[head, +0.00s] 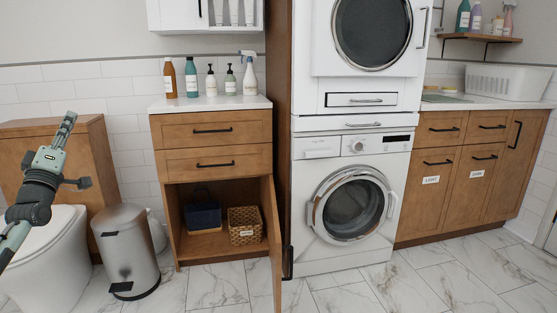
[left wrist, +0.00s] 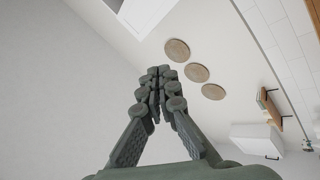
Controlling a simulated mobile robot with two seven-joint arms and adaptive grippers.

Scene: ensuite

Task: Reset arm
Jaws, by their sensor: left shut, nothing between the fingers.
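My left gripper (head: 68,121) is raised at the left of the head view, in front of the wooden cabinet behind the toilet, with its fingers pointing up. It is shut and empty. In the left wrist view its fingers (left wrist: 158,76) meet at the tips, with pale wall and ceiling beyond. My right gripper is in neither view.
A toilet (head: 40,250) and a metal bin (head: 127,250) stand at the left. The lower cabinet door (head: 271,240) hangs open, showing a dark blue bin (head: 203,215) and a wicker basket (head: 245,225). A washer (head: 350,205) stands right of it. The front floor is clear.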

